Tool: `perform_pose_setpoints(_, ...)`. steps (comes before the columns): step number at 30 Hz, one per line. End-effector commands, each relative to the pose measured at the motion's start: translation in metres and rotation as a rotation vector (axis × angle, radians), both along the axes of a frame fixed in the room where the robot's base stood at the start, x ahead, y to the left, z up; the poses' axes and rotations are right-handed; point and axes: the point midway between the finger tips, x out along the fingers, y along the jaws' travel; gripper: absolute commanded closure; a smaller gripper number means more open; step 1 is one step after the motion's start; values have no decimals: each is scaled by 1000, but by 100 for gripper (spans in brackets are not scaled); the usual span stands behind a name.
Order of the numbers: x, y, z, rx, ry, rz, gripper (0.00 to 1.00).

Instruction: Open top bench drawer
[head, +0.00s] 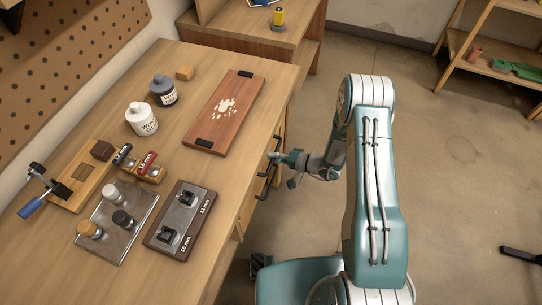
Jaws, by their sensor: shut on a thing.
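The wooden workbench (196,58) fills the left half of the head view, and I see it from above. Its drawer fronts are on the right side, steeply foreshortened under the top's edge. A black bar handle (266,182) stands out from that side. My gripper (274,157) is at this side, shut on a black handle by its upper end. The small fingers partly hide the grasp. Whether the top drawer stands out from the bench at all cannot be told from this angle.
On the benchtop are a reddish board (226,112), white (141,119) and dark (163,90) glue bottles, a metal plate (117,222) with pegs, and a dark block (180,220) with sockets. A shelf (490,62) stands far right.

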Motion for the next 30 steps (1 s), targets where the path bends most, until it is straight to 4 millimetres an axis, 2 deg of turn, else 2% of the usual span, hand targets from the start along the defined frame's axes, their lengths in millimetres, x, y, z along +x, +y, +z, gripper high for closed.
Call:
perform_pose_setpoints(8,-20,-54,-4,-5,12,-9,100)
perform_pose_setpoints(24,-71,-191,-4,-6,9,-9,100)
perform_pose_setpoints(30,-85,-228,-4,-6,10,-6,100)
